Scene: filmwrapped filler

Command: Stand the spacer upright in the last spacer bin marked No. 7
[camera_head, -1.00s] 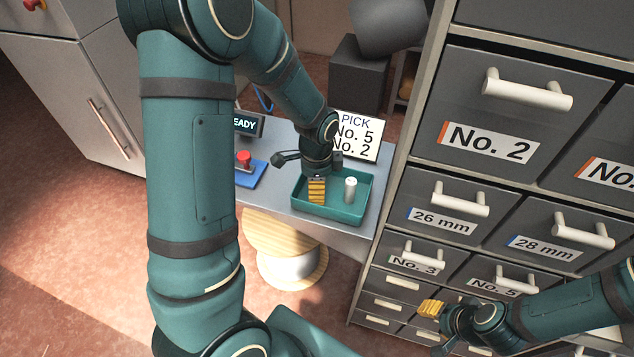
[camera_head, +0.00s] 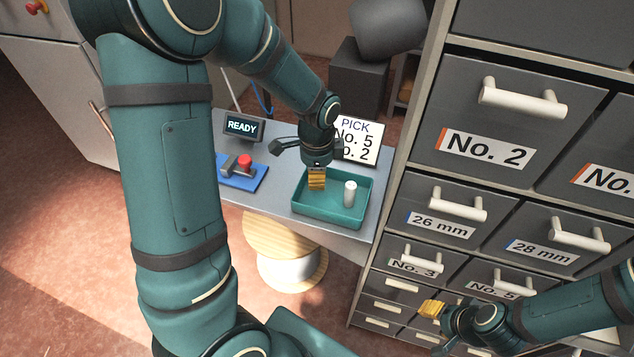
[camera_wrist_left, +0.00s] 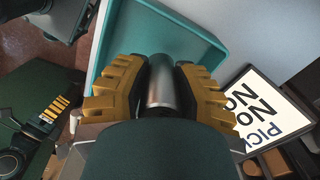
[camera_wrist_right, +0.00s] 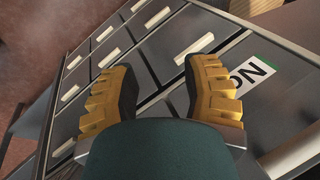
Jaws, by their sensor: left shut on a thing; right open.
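A grey metal cylinder, the spacer (camera_wrist_left: 160,82), is between the yellow fingers of my left gripper (camera_wrist_left: 160,90) in the left wrist view. In the head view my left gripper (camera_head: 316,180) is shut, pointing down over the teal tray (camera_head: 325,219); the spacer is hidden there. A second, pale cylinder (camera_head: 350,193) stands upright in the tray, to the right of the gripper. My right gripper (camera_head: 432,308) is open and empty in front of the lower drawers; it also shows in the right wrist view (camera_wrist_right: 160,85). No label reading No. 7 is legible.
The drawer cabinet (camera_head: 485,110) fills the right side, with labels No. 2, 26 mm, 28 mm, No. 3 and No. 5. A sign (camera_head: 357,135) reads PICK No. 5 No. 2. A READY display (camera_head: 244,126) and a blue pad with a red button (camera_head: 245,160) stand left of the tray.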

